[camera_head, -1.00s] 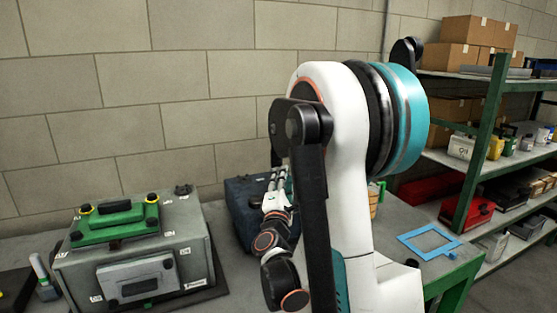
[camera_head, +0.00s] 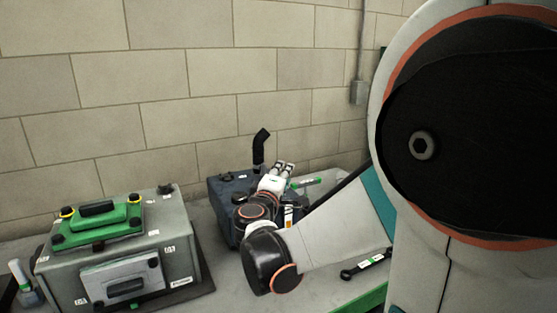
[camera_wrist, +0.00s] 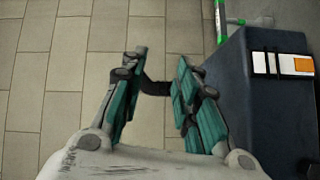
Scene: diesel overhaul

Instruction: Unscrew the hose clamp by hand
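A dark blue box (camera_head: 222,194) stands on the bench by the wall in the head view. A bent black hose (camera_head: 260,148) rises from it. My gripper (camera_head: 284,167) is beside the hose, to its right in the head view. In the wrist view my gripper (camera_wrist: 162,57) is open, with a gap between its fingers. The black hose (camera_wrist: 155,88) shows in that gap, beyond the fingers; I cannot tell whether they touch it. The blue box (camera_wrist: 270,110) fills the right side there. I cannot make out the hose clamp in either view.
A grey housing (camera_head: 180,235) with a green cover (camera_head: 98,222) stands on the left of the bench. Another green item (camera_head: 306,182) lies behind my gripper. The brick wall (camera_head: 170,90) is close behind.

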